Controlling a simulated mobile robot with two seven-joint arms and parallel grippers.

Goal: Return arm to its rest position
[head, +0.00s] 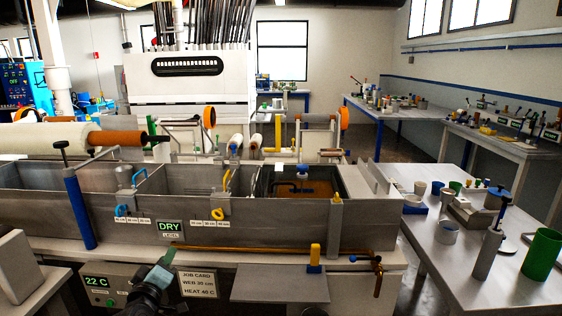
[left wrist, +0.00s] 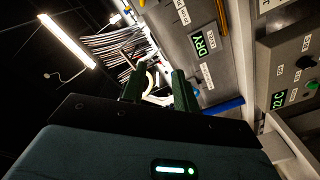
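My left gripper (head: 163,266) is at the bottom of the head view, in front of the bath's front panel and left of the job card sign (head: 197,284). In the left wrist view its two dark fingers (left wrist: 158,86) stand apart with nothing between them. The grey resin bath (head: 255,239) lies beyond it, with a DRY level display (head: 168,225) on its front. That display also shows in the left wrist view (left wrist: 204,43). My right gripper is not in view.
A control box with a 22 C display (head: 97,281) is left of my gripper. A grey shelf (head: 280,283) juts out to the right. A blue post (head: 80,212) stands at the left. A side table (head: 455,263) with cups and tools is at the right.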

